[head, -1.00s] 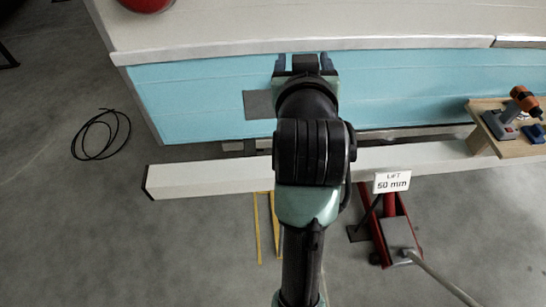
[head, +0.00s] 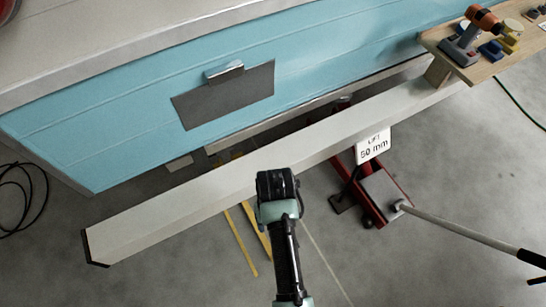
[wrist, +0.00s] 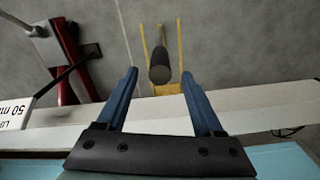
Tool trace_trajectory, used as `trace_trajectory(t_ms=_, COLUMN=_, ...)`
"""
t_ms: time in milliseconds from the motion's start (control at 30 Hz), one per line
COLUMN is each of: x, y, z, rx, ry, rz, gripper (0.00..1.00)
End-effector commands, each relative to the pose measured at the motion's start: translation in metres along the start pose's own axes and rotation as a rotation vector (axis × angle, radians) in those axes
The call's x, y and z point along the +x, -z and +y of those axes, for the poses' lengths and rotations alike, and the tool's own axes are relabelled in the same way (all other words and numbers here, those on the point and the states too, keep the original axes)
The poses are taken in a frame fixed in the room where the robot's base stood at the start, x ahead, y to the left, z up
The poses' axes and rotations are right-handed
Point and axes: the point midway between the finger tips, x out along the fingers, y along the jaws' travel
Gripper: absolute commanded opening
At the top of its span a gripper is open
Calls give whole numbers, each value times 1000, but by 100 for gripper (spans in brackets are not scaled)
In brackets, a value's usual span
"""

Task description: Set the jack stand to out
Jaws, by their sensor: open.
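My gripper (wrist: 159,75) is open in the wrist view, with two blue fingers apart and nothing held. A dark grey cylinder (wrist: 160,66) shows between and beyond the fingertips, at an unclear depth. Yellow bars (wrist: 179,45) lie around it near the floor; I cannot tell whether they and the cylinder form the jack stand. In the head view yellow bars (head: 240,243) show beneath the beam, partly hidden by my arm. My fingers are hidden there behind the dark wrist. A red jack (head: 379,207) with a long grey handle (head: 465,232) stands on the floor to the right.
A long pale beam (head: 160,213) crosses in front of the blue camper side (head: 110,130). A wooden shelf (head: 480,70) holds a drill (head: 468,35). A black cable (head: 30,200) lies at the left.

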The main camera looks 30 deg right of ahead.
Motion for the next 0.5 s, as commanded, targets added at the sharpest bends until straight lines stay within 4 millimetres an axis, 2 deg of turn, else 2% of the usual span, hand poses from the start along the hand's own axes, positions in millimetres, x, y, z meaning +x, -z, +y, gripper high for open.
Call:
trace_trajectory(t_ms=33, x=16, y=-1, z=0, rx=1, ry=0, rz=-3, gripper=69)
trace_trajectory(t_ms=200, x=50, y=0, z=0, rx=1, ry=0, rz=-2, gripper=69)
trace_trajectory(t_ms=333, x=69, y=0, z=0, rx=1, ry=0, rz=1, gripper=69)
trace_trajectory(t_ms=500, x=82, y=0, z=0, rx=1, ry=0, rz=2, gripper=69)
